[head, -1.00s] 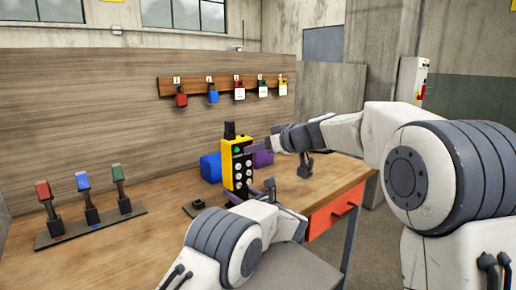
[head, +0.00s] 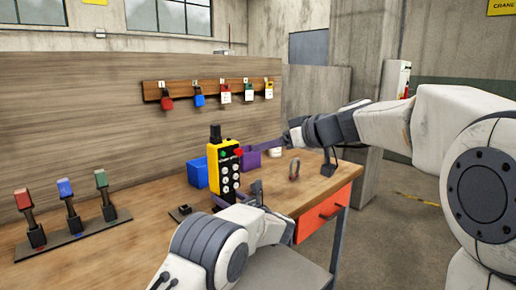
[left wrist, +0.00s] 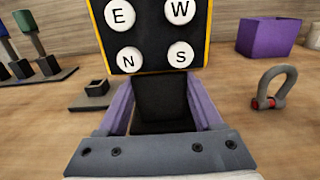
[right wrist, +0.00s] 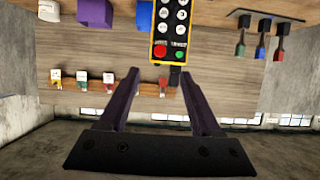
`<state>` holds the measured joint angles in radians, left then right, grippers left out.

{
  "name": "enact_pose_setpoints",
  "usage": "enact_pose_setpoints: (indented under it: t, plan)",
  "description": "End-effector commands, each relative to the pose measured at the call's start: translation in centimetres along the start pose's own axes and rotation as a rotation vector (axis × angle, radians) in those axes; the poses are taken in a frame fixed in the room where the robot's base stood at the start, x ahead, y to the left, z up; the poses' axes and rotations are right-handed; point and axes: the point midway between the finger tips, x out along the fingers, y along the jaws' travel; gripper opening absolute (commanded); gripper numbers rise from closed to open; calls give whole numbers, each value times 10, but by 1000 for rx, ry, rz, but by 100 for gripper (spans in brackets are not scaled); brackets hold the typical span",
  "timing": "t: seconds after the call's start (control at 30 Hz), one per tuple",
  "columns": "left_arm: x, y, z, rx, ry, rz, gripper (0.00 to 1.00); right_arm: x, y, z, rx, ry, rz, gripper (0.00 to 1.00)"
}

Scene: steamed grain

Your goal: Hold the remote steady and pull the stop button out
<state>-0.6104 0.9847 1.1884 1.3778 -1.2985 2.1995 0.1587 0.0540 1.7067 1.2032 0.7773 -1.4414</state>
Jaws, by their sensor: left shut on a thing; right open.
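The remote (head: 224,172) is a yellow-edged black box standing upright on the wooden bench. My left gripper (left wrist: 161,97) is shut on its narrow black lower part, with a purple finger on each side; the left arm also shows in the head view. The red stop button (head: 239,153) is near the top of the remote's face, beside a green button. It also shows in the right wrist view (right wrist: 160,51). My right gripper (right wrist: 158,84) is open and empty, facing the button end from a short distance. I cannot tell how far the button stands out.
A blue bin (head: 197,173) and a purple bin (head: 251,160) stand behind the remote. A metal shackle (head: 294,169) stands to the right. A rack of three coloured levers (head: 70,209) is at the left. Padlocks hang on a wall board (head: 212,91).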

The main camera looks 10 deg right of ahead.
Motion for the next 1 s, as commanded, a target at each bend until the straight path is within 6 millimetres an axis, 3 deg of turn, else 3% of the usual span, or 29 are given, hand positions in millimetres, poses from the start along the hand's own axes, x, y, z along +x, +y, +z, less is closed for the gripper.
enact_pose_setpoints:
  t: [0.13,0.4,0.43,0.5,0.8,1.0]
  plan:
    - [0,0,0,-1,-1,0,0,-11,0,1,0,-1,0,65]
    - [0,0,1,-1,-1,0,0,-13,0,0,0,-1,-1,65]
    - [0,0,1,-1,-1,0,75,-13,0,0,0,-1,0,65]
    - [0,0,1,-1,-1,0,100,-13,0,0,0,-1,-1,65]
    - [-4,0,0,0,0,-1,100,-13,0,0,0,-1,-1,65]
    - [-34,-1,1,1,0,-4,100,-13,0,0,0,-1,0,65]
